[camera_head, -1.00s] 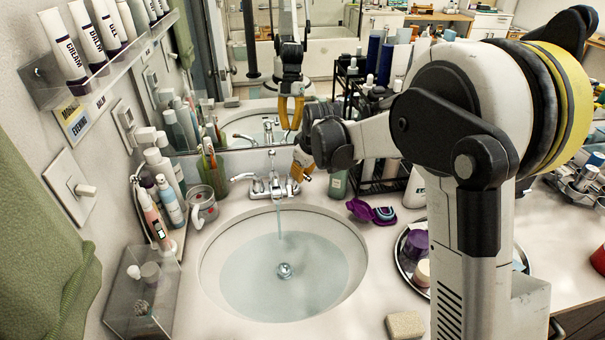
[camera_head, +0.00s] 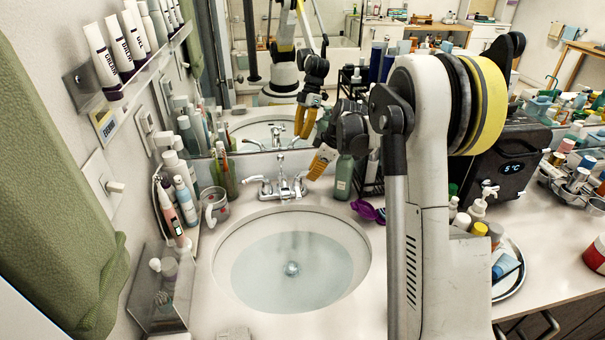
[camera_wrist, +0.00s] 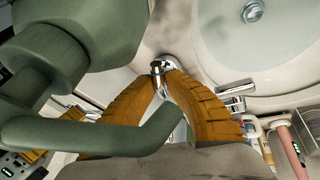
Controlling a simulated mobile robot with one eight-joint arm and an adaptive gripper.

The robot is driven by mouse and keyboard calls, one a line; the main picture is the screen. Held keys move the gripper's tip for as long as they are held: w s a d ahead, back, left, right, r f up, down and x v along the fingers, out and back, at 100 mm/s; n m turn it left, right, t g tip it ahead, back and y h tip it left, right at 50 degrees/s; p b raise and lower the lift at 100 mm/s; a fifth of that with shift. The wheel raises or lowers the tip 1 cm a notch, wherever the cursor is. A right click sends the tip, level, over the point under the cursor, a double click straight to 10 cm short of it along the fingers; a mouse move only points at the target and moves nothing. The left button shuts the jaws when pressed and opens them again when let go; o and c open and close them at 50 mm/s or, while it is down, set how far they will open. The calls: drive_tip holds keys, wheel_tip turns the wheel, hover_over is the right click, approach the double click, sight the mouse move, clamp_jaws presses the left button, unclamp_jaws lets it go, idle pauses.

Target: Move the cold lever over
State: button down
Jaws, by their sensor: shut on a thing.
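The chrome faucet (camera_head: 285,188) stands at the back of the sink, with a lever on each side. My gripper (camera_head: 318,172) has orange fingers and is at the faucet's right lever. In the wrist view the fingertips (camera_wrist: 163,72) are closed together on a chrome lever end (camera_wrist: 158,65). The spout (camera_wrist: 235,88) shows beyond them. No stream falls from the spout. The basin (camera_head: 350,270) holds clear bluish water. No hot or cold mark can be read on the levers.
A green bottle (camera_head: 344,177) stands just right of my gripper and fills the left of the wrist view (camera_wrist: 60,60). A cup (camera_head: 214,203) and several bottles stand left. A metal tray (camera_head: 510,280) is at right.

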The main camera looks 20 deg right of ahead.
drive_tip(key=shift+w+d+n, duration=0.15)
drive_tip(key=shift+n, duration=0.15)
drive_tip(key=c, duration=1.4)
unclamp_jaws()
drive_tip(key=shift+f, duration=0.1)
drive_tip(key=v, duration=1.2)
drive_tip(key=shift+d, duration=0.15)
